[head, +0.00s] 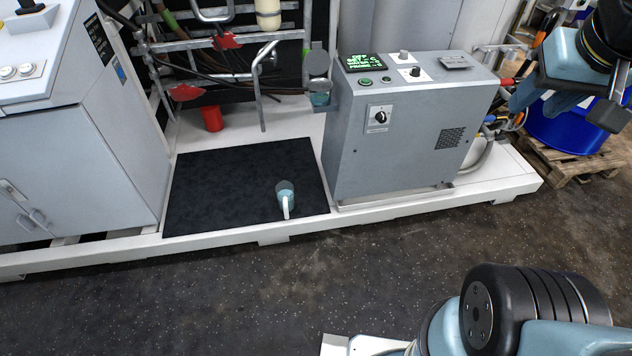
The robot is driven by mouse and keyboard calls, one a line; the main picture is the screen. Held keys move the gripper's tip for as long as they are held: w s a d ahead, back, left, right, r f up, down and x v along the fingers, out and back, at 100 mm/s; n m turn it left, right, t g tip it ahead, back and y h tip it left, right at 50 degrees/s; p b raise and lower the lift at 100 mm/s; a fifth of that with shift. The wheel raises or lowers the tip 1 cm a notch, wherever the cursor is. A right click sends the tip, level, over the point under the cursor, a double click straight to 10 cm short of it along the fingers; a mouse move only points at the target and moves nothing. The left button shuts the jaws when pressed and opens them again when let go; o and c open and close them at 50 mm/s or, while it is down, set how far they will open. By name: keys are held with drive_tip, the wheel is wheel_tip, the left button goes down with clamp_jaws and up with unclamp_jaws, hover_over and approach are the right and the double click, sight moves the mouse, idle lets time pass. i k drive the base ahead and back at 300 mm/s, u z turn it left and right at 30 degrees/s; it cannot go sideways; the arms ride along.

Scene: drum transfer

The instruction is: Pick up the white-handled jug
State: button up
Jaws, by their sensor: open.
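The jug (285,194) is small, pale blue-grey with a darker top. It stands upright on the black mat (215,185), near the mat's front right corner. Its white handle (286,208) faces the front edge. My gripper (535,104) is at the upper right, in front of the blue drum, far to the right of the jug and apart from it. It is open, and I see nothing held in it. Its jaws are small here and partly hard to make out against the clutter behind.
A grey control cabinet (400,150) stands right of the mat, and a larger grey cabinet (85,160) stands left. Pipes with red valve handles (188,92) rise behind the mat. A blue drum (570,128) sits on a wooden pallet (560,168).

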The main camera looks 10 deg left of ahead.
sight(284, 190)
drive_tip(key=u, duration=0.55)
drive_tip(key=i, duration=0.1)
drive_tip(key=z, duration=2.15)
drive_tip(key=k, duration=1.9)
drive_tip(key=u, duration=1.25)
drive_tip(key=i, duration=1)
